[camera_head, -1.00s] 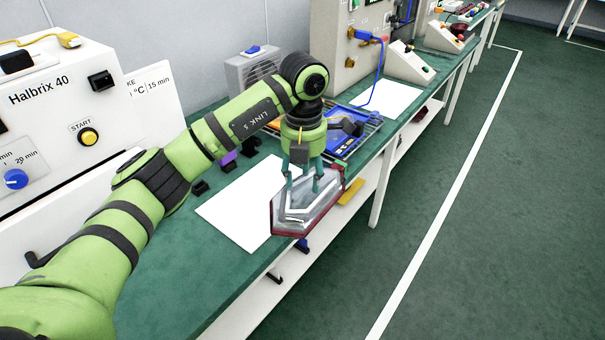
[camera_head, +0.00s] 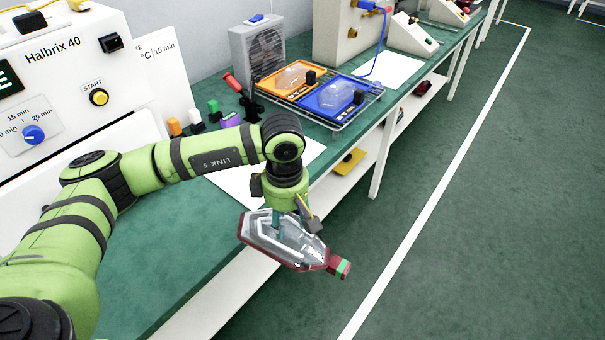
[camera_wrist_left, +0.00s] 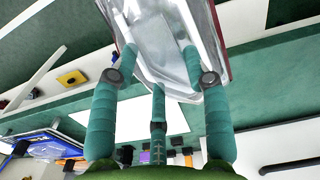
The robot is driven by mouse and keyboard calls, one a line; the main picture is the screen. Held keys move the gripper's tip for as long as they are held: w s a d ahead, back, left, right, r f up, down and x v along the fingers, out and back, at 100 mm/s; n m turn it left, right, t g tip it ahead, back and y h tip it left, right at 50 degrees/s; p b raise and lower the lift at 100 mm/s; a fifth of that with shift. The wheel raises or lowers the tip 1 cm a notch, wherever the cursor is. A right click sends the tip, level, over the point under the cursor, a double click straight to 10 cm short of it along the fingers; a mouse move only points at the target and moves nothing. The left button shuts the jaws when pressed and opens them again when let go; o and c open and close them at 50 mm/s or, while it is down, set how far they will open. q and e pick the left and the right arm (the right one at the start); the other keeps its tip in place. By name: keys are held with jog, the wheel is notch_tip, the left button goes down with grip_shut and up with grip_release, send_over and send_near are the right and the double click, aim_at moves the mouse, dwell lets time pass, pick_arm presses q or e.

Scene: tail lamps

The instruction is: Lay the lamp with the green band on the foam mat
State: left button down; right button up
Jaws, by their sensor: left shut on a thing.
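The lamp with the green band is a clear housing with a dark red rim (camera_head: 312,263). Its green band (camera_head: 343,267) is on the stub at its right end. My left gripper (camera_head: 283,228) is shut on the lamp from above and holds it in the air, in front of the bench edge. In the left wrist view three teal fingers reach the clear lamp (camera_wrist_left: 160,35). A flat white sheet (camera_head: 237,181), which may be the foam mat, lies on the green bench, partly hidden by my arm. My right gripper is out of view.
A grey fan box (camera_head: 258,50) stands behind. A white Halbrix machine (camera_head: 70,90) is at left. A second white sheet (camera_head: 385,68) lies farther along.

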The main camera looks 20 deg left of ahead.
pick_arm(q)
jog(key=s+f+m, duration=0.8)
jog(key=s+m, duration=0.1)
jog(key=m, duration=0.6)
jog(key=shift+f+m, duration=0.4)
jog(key=shift+w+a, duration=0.1)
jog(key=shift+a, duration=0.1)
